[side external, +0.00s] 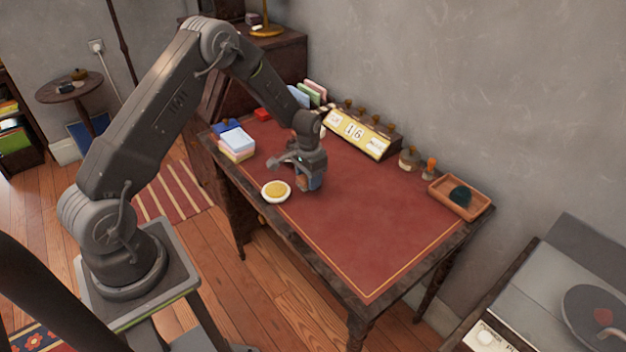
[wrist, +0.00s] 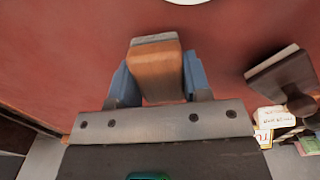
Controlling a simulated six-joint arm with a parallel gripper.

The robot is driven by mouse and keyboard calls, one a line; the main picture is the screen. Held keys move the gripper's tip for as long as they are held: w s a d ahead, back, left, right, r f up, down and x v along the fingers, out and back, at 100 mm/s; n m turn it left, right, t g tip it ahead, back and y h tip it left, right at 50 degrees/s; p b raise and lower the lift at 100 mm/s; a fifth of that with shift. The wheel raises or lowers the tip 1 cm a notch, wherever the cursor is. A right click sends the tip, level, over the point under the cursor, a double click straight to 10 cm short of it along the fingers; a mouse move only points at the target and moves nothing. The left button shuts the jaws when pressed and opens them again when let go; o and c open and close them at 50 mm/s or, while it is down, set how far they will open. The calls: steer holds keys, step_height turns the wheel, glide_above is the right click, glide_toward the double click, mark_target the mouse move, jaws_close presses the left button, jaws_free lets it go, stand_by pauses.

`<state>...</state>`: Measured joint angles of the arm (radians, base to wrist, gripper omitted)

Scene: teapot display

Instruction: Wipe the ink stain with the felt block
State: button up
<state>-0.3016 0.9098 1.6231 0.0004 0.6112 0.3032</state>
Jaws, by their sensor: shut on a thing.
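My gripper (side external: 309,182) is low over the red desk top, just right of a round white dish in the side view. It is shut on the felt block (wrist: 155,75), which has a brown wooden body and a grey strip along its far edge. The blue finger pads sit on both sides of it in the wrist view. The block is mostly hidden by the fingers in the side view. I cannot tell whether it touches the desk. I see no ink stain in either view; the gripper hides part of the desk.
The white dish with a yellow middle (side external: 276,190) is close by. The red top's right front is clear.

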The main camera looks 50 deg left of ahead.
steer(key=shift+r, duration=3.15)
